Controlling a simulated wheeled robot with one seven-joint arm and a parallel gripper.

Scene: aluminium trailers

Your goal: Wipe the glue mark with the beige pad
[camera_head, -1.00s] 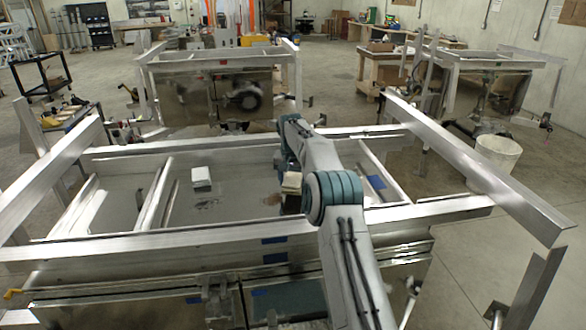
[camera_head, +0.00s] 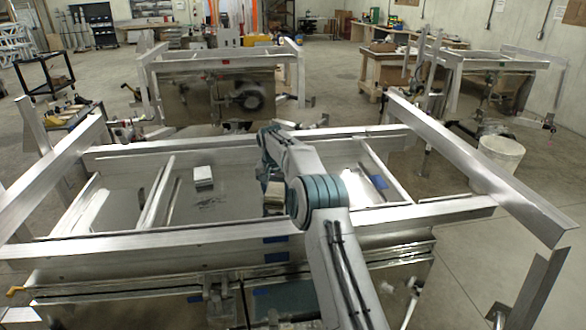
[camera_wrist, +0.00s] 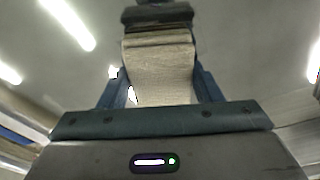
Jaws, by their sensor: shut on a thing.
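My gripper (camera_wrist: 160,88) is shut on the beige pad (camera_wrist: 160,66), which sits between its two fingers in the wrist view. In the head view the beige pad (camera_head: 274,191) shows just left of my arm, low over the trailer's metal panel (camera_head: 240,180). I cannot tell whether it touches the panel. A brownish mark seen here earlier is now hidden behind the pad and gripper. A dark scribbled mark (camera_head: 212,203) lies on the panel to the left, apart from the pad.
A white block (camera_head: 203,176) stands on the panel just above the dark mark. Raised aluminium rails (camera_head: 155,195) bound the panel, with the front beam (camera_head: 150,243) nearest me. The panel between block and pad is clear.

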